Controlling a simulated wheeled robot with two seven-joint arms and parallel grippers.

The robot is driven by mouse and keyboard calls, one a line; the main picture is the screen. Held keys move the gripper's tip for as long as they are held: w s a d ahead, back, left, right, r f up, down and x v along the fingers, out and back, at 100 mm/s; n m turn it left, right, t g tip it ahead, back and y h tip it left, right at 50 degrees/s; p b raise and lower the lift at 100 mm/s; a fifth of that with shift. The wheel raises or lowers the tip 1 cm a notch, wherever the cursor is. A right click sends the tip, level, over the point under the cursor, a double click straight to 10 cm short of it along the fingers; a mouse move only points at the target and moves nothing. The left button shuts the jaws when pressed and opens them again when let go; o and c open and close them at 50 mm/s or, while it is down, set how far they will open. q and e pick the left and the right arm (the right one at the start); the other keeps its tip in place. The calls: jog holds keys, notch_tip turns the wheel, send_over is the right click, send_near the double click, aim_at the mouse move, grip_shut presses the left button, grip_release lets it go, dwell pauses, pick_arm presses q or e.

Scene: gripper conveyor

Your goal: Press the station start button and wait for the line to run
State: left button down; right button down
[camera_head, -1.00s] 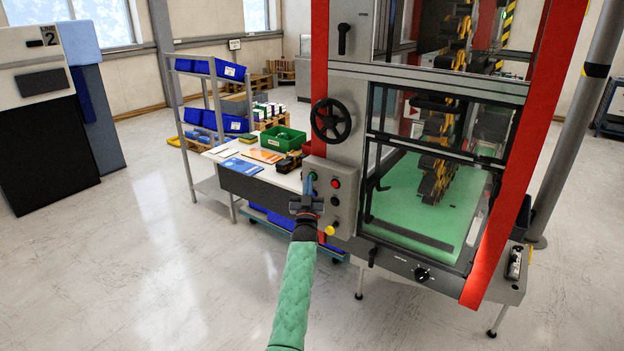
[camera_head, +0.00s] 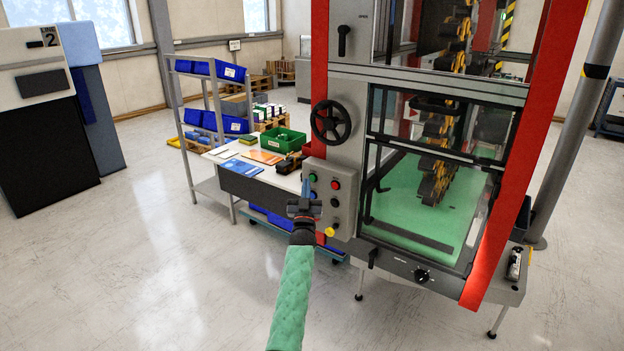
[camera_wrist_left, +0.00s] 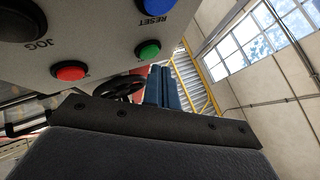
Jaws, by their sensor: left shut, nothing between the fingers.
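The grey control panel (camera_head: 343,211) is on the front left of the red-framed machine. The green button (camera_head: 313,178) is on its upper left, beside the red button (camera_head: 336,185); the wrist view also shows the green button (camera_wrist_left: 148,50) and the red button (camera_wrist_left: 69,71). No start label is readable. My left gripper (camera_head: 305,186) is shut and empty, just in front of the panel's left side. Its blue fingertips (camera_wrist_left: 160,86) appear close to the green button but apart from it. Yellow-black conveyor parts (camera_head: 435,183) show behind the machine's glass. My right gripper is out of view.
A blue RESET button (camera_wrist_left: 150,5) and a black JOG button (camera_wrist_left: 20,18) share the panel. A handwheel (camera_head: 331,121) is above it. A bench (camera_head: 262,184) with a green crate (camera_head: 283,139) is close on the left.

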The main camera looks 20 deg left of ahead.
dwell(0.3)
